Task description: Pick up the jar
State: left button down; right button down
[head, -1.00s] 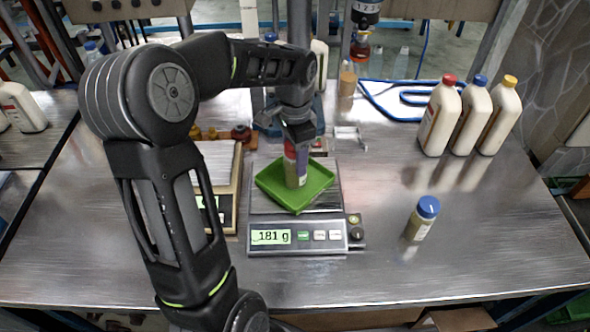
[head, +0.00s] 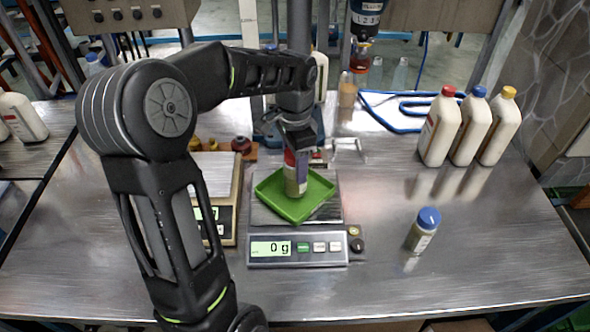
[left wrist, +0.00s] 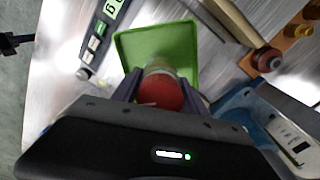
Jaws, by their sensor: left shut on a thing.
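The jar (head: 296,181), with a red lid and a pale brown body, is at the green tray (head: 318,197) on the front scale. My left gripper (head: 297,152) comes down from above and is shut on the jar near its lid. In the left wrist view the red lid (left wrist: 168,93) sits between the two fingers (left wrist: 160,88), with the green tray (left wrist: 125,48) beyond. The scale display (head: 271,248) reads 0 g. Whether the jar's base touches the tray is hard to tell. My right gripper is not in view.
A blue-lidded jar (head: 423,230) stands on the table at the right. Three white bottles (head: 440,130) with red, blue and yellow caps stand at the back right. A second scale (head: 222,175) is left of the tray. The front right table is clear.

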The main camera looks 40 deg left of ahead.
pick_arm(q)
notch_tip(320, 180, up, 9)
jog(key=shift+f+b, duration=0.1)
jog(key=shift+b, duration=0.25)
dwell(0.6)
